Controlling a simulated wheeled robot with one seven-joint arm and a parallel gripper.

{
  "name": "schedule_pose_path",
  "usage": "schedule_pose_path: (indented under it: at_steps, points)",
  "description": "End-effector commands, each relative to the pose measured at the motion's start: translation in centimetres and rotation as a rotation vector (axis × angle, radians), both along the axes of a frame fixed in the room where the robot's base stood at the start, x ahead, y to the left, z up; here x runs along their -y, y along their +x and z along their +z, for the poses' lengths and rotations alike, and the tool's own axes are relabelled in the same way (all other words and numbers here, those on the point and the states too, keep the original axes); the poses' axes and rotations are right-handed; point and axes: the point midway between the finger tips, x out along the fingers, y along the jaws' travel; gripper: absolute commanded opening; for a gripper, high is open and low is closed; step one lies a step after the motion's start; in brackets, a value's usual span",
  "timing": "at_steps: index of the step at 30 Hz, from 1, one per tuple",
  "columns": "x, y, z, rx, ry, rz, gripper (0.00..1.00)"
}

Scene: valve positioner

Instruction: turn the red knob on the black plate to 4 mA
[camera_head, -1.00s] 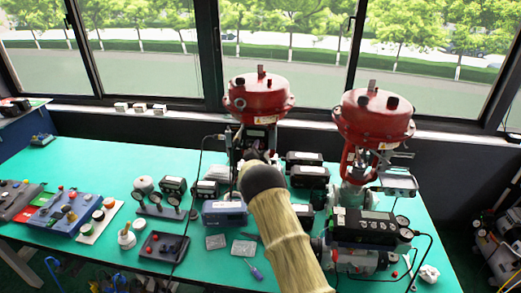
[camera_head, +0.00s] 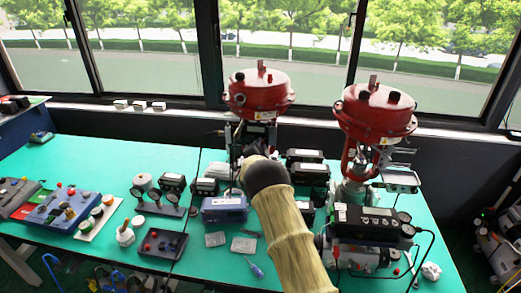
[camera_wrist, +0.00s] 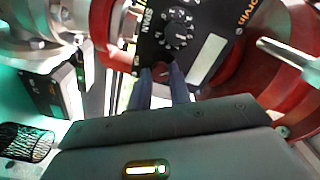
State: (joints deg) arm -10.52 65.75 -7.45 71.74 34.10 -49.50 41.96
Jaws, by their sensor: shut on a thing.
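The black plate (camera_wrist: 190,45) fills the upper middle of the wrist view, with a round numbered dial and the word SPAN printed on it. The knob's pointer and the 4 mA mark cannot be made out. In the head view my arm hides the gripper and knob.
Two valves with red domed tops, a left one (camera_head: 259,92) and a right one (camera_head: 374,112), stand at the back of the green table (camera_head: 110,165). A blue box (camera_head: 224,209) and several black instruments stand close around my arm. Red valve frame parts (camera_wrist: 275,75) flank the plate.

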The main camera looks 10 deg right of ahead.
Motion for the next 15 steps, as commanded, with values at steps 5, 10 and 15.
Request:
schedule_pose_path:
  at_steps: [5,10,15]
  points:
    - [0.1,-0.01,-0.65,0.027,0.081,-0.002,0.0]
    - [0.09,-0.02,-0.86,0.059,0.181,-0.001,0.0]
    - [0.07,-0.02,-0.88,0.096,0.293,-0.001,0.0]
